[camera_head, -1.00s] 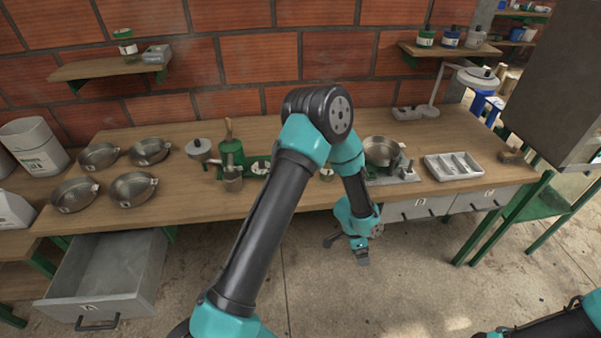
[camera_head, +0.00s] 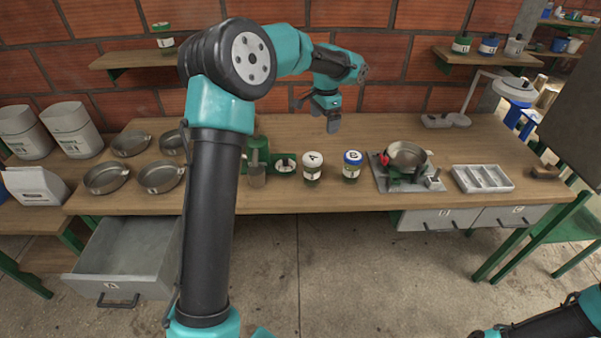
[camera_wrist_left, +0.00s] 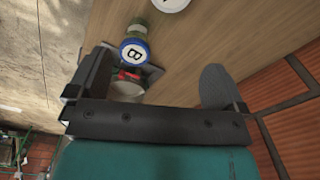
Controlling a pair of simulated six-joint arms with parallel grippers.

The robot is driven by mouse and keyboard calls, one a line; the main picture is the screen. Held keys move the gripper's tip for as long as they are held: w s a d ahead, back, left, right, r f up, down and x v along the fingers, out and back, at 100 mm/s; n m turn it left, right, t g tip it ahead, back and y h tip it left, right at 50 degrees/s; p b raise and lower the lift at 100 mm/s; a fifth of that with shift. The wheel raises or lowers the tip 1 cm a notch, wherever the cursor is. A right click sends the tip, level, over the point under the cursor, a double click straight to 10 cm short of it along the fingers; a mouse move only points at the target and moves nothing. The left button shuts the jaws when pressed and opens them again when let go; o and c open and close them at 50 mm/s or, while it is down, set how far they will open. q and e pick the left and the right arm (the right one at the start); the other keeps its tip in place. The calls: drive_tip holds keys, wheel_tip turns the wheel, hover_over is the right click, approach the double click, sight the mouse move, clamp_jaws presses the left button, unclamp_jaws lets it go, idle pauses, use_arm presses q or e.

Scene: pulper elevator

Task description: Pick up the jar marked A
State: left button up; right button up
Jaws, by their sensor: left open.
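The jar marked A (camera_head: 312,168) stands upright on the workbench in the head view, with a white lid bearing the letter. The jar marked B (camera_head: 352,167), with a blue lid, stands just right of it. My left gripper (camera_head: 319,113) is open and empty above the back of the bench, higher than and behind the jars. In the left wrist view, the blue B lid (camera_wrist_left: 134,52) shows beyond the open fingers (camera_wrist_left: 155,88). A white lid (camera_wrist_left: 170,4) is cut off at the top edge there; its letter is not readable. My right gripper is out of frame.
A metal pan (camera_head: 407,153) sits on a plate right of the jars, near a divided tray (camera_head: 482,178). A green grinder-like device (camera_head: 257,160) and several pans stand left. A drawer (camera_head: 125,255) hangs open at lower left. Shelves (camera_head: 487,56) project from the brick wall.

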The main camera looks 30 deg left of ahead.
use_arm(q)
drive_tip(key=shift+s+a+r, duration=0.35)
drive_tip(key=shift+a+r, duration=0.05)
drive_tip(key=shift+a, duration=0.15)
drive_tip(key=shift+s+a+r, duration=0.3)
drive_tip(key=shift+a+r, duration=0.1)
drive_tip(key=shift+a, duration=0.1)
hover_over(313, 157)
drive_tip(key=f, duration=1.2)
drive_tip(key=shift+d+f, duration=0.15)
drive_tip(key=shift+d, duration=0.1)
drive_tip(key=shift+a+f, duration=0.15)
drive_tip(key=shift+f, duration=1.15)
drive_tip(key=shift+a+f, duration=0.1)
drive_tip(key=shift+f, duration=1.2)
drive_tip(key=c, duration=1.3)
